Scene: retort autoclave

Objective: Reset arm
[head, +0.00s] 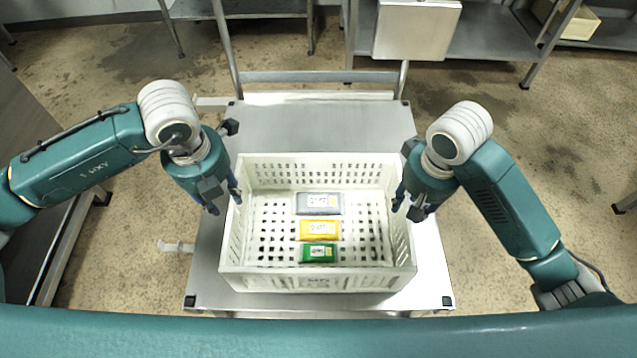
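My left gripper (224,203) is at the left wall of a white perforated crate (318,280). Its fingers point down beside the rim and look spread; I see nothing between them, but I cannot tell whether they touch the crate. My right gripper (406,205) is at the crate's right wall, with fingers spread and pointing down near the rim. Inside the crate lie a grey pack (319,204), a yellow pack (319,230) and a green pack (318,253), one behind the other, each with a white label.
The crate stands on a steel cart (300,130) with a push handle at the far side. Steel tables (480,35) stand at the back, one with a metal box (416,28) on it. The floor beside the cart is open.

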